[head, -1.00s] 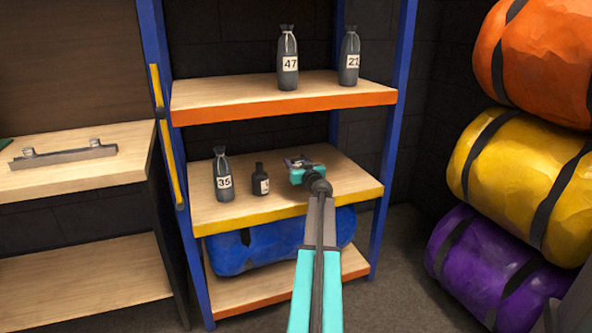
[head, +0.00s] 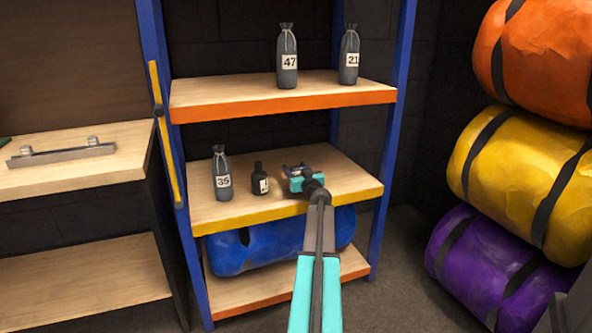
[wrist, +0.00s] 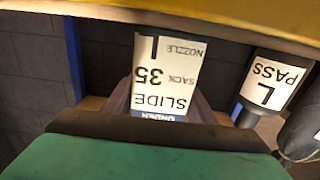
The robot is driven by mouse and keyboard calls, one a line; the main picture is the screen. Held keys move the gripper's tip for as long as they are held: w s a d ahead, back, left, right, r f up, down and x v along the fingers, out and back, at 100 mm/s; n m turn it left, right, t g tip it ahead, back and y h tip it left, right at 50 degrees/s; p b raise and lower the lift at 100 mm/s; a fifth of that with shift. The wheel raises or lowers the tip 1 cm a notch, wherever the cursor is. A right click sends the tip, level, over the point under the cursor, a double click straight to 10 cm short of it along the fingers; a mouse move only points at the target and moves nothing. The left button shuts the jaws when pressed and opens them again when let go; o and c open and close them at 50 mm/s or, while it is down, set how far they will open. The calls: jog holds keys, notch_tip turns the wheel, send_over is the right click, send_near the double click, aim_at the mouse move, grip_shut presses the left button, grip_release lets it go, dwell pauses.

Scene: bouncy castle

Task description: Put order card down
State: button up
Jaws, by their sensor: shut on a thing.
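The order card (wrist: 168,75) is white with a blue strip. In the wrist view it shows upside down and reads UNDER SLIDE, SACK 35, NOZZLE L. My gripper (head: 296,170) is shut on the card, over the middle shelf (head: 345,185) with the yellow edge. In the head view the card is too small to make out clearly at the gripper, and I cannot tell whether it touches the shelf. A small black nozzle (head: 260,181) stands just left of my gripper. In the wrist view its label (wrist: 270,82) reads L PASS.
Grey sack 35 (head: 221,175) stands left of the nozzle. Sacks 47 (head: 287,60) and 21 (head: 349,60) stand on the upper shelf (head: 230,92). A blue bundle (head: 232,255) lies below. Free board shows right of my gripper. Rolled bundles (head: 515,155) are stacked at right.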

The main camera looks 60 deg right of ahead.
jog(key=o, duration=1.1)
jog(key=shift+r, duration=0.1)
jog(key=shift+p+v, duration=0.5)
jog(key=shift+v, duration=5.45)
jog(key=shift+s, duration=0.1)
